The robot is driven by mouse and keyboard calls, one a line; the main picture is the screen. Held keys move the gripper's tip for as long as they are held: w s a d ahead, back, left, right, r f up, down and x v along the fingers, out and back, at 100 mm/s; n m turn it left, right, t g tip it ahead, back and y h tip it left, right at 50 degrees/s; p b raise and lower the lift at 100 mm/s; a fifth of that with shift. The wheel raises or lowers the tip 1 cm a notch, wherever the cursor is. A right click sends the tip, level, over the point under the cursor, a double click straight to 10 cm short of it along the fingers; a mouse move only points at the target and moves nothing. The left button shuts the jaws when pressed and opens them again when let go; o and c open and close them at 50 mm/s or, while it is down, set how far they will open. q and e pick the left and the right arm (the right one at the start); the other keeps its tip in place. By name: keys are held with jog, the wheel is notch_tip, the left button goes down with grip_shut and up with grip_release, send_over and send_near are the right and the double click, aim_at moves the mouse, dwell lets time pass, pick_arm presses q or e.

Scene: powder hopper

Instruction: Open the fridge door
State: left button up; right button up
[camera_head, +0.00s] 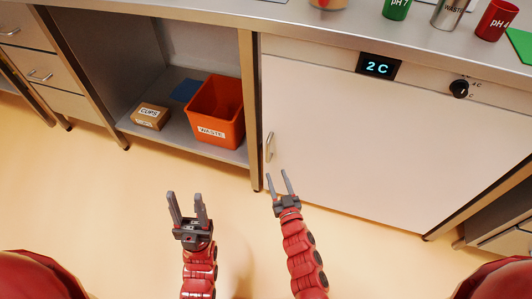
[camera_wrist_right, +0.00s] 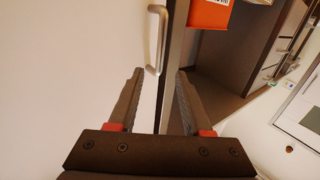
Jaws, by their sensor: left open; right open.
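The fridge is the white panel door (camera_head: 385,140) under the counter, and it is closed. Its metal handle (camera_head: 269,146) is a short upright bar at the door's left edge. The display (camera_head: 378,66) above the door reads 2 C. My right gripper (camera_head: 278,182) is open and empty, just below the handle in the head view. In the right wrist view the handle (camera_wrist_right: 157,38) lies ahead of the open fingers (camera_wrist_right: 158,95), not between them. My left gripper (camera_head: 187,207) is open and empty over the floor, left of the right one.
An orange waste bin (camera_head: 216,110) and a cups box (camera_head: 151,116) stand on the open shelf left of the fridge. A black knob (camera_head: 459,88) is right of the display. Cups, including a red one (camera_head: 497,20), stand on the counter. The floor in front is clear.

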aim_at(268, 153)
jog(key=b+x, duration=0.1)
jog(key=x, duration=0.4)
jog(key=b+x, duration=0.2)
jog(key=x, duration=0.3)
jog(key=shift+w+a+f+b, duration=0.1)
jog(key=shift+w+f+b, duration=0.15)
jog(key=shift+w+b, duration=0.1)
jog(key=shift+w+a+r, duration=0.15)
jog(key=shift+w, duration=0.4)
grip_shut()
